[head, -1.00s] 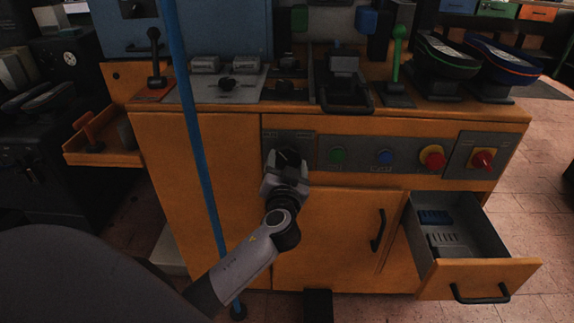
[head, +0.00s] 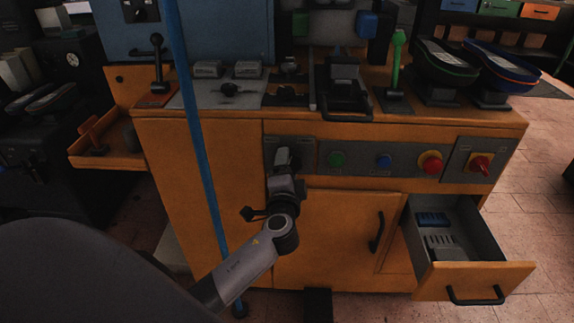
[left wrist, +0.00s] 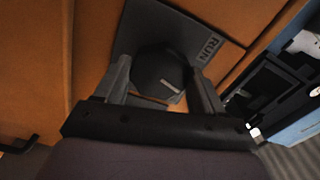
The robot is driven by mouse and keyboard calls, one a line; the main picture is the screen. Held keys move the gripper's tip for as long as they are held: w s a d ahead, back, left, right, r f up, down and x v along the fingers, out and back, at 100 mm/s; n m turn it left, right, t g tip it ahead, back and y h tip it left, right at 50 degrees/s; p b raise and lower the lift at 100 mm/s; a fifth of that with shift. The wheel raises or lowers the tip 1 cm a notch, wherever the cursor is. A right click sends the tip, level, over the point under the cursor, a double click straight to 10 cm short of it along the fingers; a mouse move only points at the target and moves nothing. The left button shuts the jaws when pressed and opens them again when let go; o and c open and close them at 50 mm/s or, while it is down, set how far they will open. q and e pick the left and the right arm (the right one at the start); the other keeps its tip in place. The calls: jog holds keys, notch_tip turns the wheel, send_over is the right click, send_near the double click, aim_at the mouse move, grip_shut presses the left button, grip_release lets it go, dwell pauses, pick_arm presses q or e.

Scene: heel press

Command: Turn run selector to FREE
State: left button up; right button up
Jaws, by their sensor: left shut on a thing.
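The run selector (left wrist: 158,74) is a dark knob with a pale pointer mark, on a grey plate (left wrist: 195,28) lettered RUN in the left wrist view. In the head view its plate (head: 304,150) is at the left end of the control panel, and the knob is mostly hidden behind my gripper. My left gripper (head: 284,160) is at the plate, its fingers on both sides of the knob and shut on it; it also shows in the left wrist view (left wrist: 162,88). The FREE label cannot be made out. My right gripper is in neither view.
Right of the selector are a green button (head: 337,158), a blue button (head: 384,160), a red button (head: 431,162) and a red-yellow switch (head: 480,163). An open drawer (head: 475,278) juts out at the lower right.

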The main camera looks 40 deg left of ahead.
pick_arm(q)
jog(key=m+p, duration=0.4)
jog(key=m, duration=0.4)
jog(key=shift+r+m, duration=0.1)
jog(key=shift+m, duration=0.2)
dwell(0.5)
jog(key=o, duration=1)
jog(key=shift+s, duration=0.1)
jog(key=shift+v, duration=3.55)
